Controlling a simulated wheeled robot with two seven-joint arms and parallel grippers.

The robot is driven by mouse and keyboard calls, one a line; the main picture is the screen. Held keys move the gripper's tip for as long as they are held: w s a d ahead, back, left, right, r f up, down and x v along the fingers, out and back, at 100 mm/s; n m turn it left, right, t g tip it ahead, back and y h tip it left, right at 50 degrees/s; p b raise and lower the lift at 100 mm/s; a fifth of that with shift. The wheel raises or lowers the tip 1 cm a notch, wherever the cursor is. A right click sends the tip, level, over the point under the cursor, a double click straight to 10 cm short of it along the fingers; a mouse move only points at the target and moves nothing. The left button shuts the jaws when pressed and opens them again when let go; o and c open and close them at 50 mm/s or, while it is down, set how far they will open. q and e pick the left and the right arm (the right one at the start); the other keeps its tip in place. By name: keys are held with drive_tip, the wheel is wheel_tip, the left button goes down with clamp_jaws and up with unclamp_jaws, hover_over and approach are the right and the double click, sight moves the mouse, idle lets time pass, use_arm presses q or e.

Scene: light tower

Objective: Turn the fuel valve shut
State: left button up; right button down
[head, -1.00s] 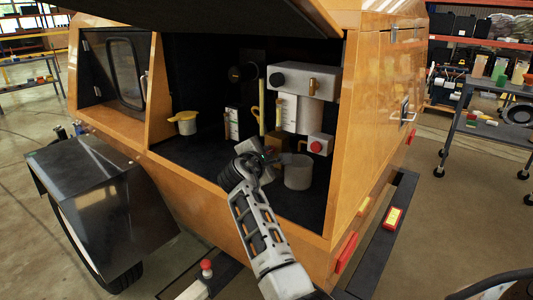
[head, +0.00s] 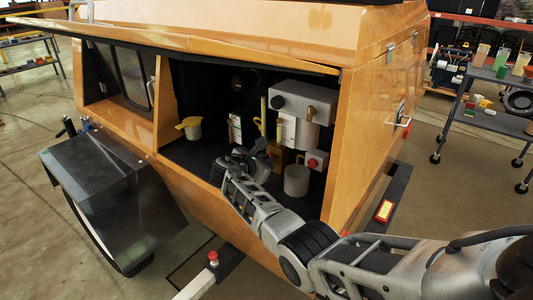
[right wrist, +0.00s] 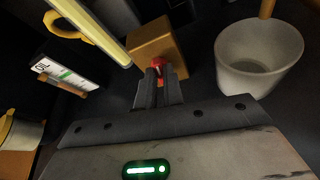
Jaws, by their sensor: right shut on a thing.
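The fuel valve shows in the right wrist view as a tan block (right wrist: 155,45) with a small red handle (right wrist: 158,64) on its front. My right gripper (right wrist: 158,80) is shut, with its narrow fingertips on the red handle. In the head view my right gripper (head: 248,158) reaches into the open bay of the orange housing (head: 385,150), low in front of the block. There the gripper and wrist hide most of the valve, and the handle's angle is hard to tell. My left gripper is not in view.
A white cup (head: 296,180) stands close right of the gripper. A grey box with a red button (head: 312,162) and a white container (head: 297,132) are behind it. A yellow-topped cup (head: 190,127) sits left. The raised lid (head: 220,45) hangs over the bay.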

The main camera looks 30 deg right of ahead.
drive_tip(key=shift+w+n+g, duration=0.1)
drive_tip(key=shift+n+g, duration=0.5)
drive_tip(key=shift+n, duration=0.1)
drive_tip(key=c, duration=1.5)
unclamp_jaws()
